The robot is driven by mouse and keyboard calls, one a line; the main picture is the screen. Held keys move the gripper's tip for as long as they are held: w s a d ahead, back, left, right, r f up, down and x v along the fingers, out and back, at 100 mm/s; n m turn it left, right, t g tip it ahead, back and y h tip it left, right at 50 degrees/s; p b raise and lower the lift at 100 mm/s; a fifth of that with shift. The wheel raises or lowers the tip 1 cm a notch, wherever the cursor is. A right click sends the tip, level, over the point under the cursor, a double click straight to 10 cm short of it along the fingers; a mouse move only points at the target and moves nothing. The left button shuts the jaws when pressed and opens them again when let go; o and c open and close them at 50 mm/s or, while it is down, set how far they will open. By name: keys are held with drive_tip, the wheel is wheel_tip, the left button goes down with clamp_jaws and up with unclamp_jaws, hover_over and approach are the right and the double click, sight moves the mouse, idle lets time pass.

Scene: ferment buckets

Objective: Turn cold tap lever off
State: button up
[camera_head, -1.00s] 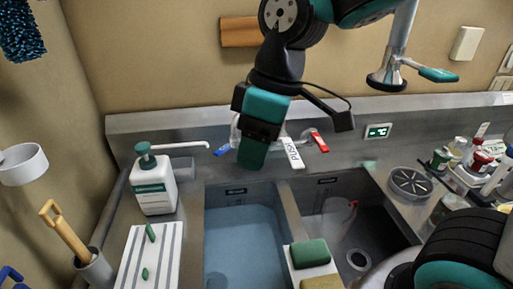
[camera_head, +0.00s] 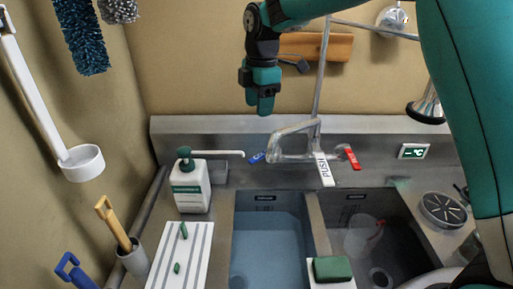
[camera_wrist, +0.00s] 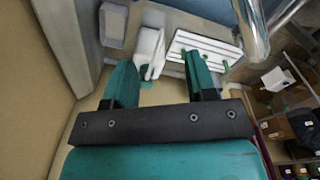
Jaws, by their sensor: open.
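The cold tap lever (camera_head: 257,158) is blue and sits at the left of the chrome mixer tap (camera_head: 290,140) behind the sink, in the head view. A red lever (camera_head: 351,156) sits at the tap's right side. My gripper (camera_head: 263,110) hangs above the blue lever, apart from it, with nothing held. In the wrist view, my gripper (camera_wrist: 160,62) shows its two green fingers spread apart. The blue lever cannot be made out there; a chrome pipe (camera_wrist: 251,28) shows at upper right. I cannot tell whether water is flowing.
The left basin (camera_head: 268,245) holds water. A soap bottle (camera_head: 190,187) and a striped white board (camera_head: 181,252) stand left of it. A white PUSH lever (camera_head: 324,170) hangs at the tap's front. A wooden block (camera_head: 315,46) is on the wall behind my gripper.

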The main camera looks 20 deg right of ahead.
sight(255, 157)
drive_tip(key=w+f+n, duration=0.3)
drive_tip(key=w, duration=0.3)
drive_tip(key=shift+h, duration=0.3)
drive_tip(key=f+p, duration=0.2)
drive_tip(key=f, duration=0.3)
drive_tip(key=f+p, duration=0.2)
drive_tip(key=f, duration=0.4)
drive_tip(key=f+p, duration=0.2)
drive_tip(key=f, duration=0.4)
drive_tip(key=shift+s+d+p, duration=0.15)
drive_tip(key=shift+d+p, duration=0.15)
drive_tip(key=shift+p, duration=0.1)
clamp_jaws()
